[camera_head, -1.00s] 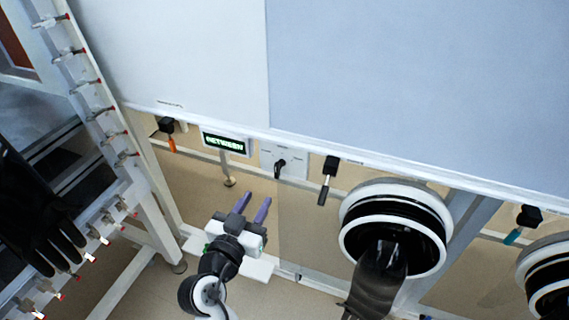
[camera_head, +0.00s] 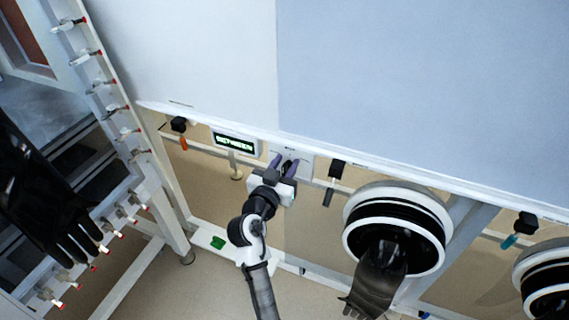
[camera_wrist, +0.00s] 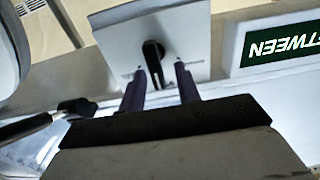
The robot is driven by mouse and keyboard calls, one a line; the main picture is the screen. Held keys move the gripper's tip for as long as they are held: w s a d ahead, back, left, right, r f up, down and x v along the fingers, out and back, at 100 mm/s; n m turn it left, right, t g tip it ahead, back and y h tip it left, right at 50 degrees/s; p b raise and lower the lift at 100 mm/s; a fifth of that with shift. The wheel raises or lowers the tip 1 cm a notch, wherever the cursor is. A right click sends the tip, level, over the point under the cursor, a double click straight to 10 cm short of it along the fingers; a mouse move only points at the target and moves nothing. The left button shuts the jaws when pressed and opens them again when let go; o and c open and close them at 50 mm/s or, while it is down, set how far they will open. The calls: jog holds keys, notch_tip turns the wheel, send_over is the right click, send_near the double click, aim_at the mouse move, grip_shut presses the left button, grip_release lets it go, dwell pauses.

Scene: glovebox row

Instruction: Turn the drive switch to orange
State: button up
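A black rotary switch knob (camera_wrist: 153,58) sits on a pale square plate (camera_wrist: 182,22) in the wrist view. The plate also shows at the middle of the head view (camera_head: 304,163), where the knob is largely hidden by my fingers. My gripper (camera_wrist: 160,70) has two purple fingers, spread apart, one on each side of the knob's lower end. I cannot tell whether they touch it. In the head view my gripper (camera_head: 284,162) is up at the plate.
Black valves hang along the rail: one with an orange handle (camera_head: 184,143) at left, a dark-handled one (camera_head: 328,196) just right of the plate, and a teal-handled one (camera_head: 510,241) far right. A round glove port (camera_head: 398,197) with a hanging dark glove stands right of my arm.

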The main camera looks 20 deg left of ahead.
jog(key=shift+c, duration=0.3)
grip_shut()
jog(key=shift+a+f+n, duration=0.1)
jog(key=shift+a+n, duration=0.1)
jog(key=shift+n, duration=0.75)
jog(key=shift+a+f+n, duration=0.1)
jog(key=shift+a+n, duration=0.05)
jog(key=shift+n, duration=0.85)
jog(key=shift+a+n, duration=0.2)
jog(key=shift+n, duration=0.75)
jog(key=shift+o, duration=0.3)
grip_release()
